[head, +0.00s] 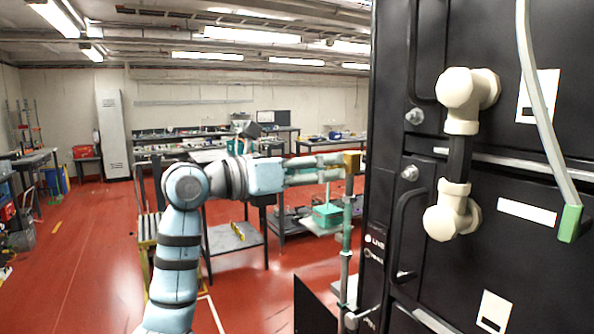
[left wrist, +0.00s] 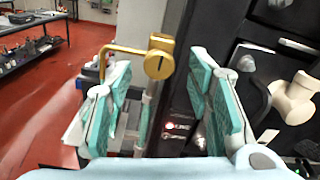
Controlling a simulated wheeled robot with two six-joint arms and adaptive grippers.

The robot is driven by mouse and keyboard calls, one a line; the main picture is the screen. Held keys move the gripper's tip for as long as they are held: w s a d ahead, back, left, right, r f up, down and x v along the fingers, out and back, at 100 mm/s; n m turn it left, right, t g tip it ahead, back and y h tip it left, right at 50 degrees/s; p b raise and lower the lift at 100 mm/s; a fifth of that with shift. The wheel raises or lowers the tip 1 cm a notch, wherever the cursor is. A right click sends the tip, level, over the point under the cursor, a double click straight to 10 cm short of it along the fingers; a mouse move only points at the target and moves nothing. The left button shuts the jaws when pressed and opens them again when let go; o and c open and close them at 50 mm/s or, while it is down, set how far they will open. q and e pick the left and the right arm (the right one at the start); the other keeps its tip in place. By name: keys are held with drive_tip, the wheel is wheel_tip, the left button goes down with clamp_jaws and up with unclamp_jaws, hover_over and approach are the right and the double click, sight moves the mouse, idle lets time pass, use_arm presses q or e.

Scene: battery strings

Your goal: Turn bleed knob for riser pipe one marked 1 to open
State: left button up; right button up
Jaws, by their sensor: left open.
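The brass bleed knob (left wrist: 158,65) is a round yellow disc with a dark upright mark, on a brass body with a bent brass spout to its left. It sits on top of a vertical riser pipe (head: 346,235) beside the black cabinet. In the head view the brass body (head: 352,160) shows at the cabinet's left edge. My left gripper (head: 335,168) is open, its teal-padded fingers pointing at the brass fitting. In the left wrist view the knob appears between the two fingers, beyond their tips; contact cannot be made out. My right gripper is not in view.
The black cabinet (head: 430,215) fills the right, with cream pipe elbows (head: 462,95), dark handles and a pale strip with a green end (head: 570,223). A low bench with a green box (head: 327,215) stands behind. Red floor (head: 90,250) is open at left.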

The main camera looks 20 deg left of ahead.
use_arm(q)
drive_tip(key=v, duration=0.8)
drive_tip(key=shift+s+a, duration=0.2)
drive_tip(key=shift+s, duration=0.1)
drive_tip(key=shift+w, duration=0.15)
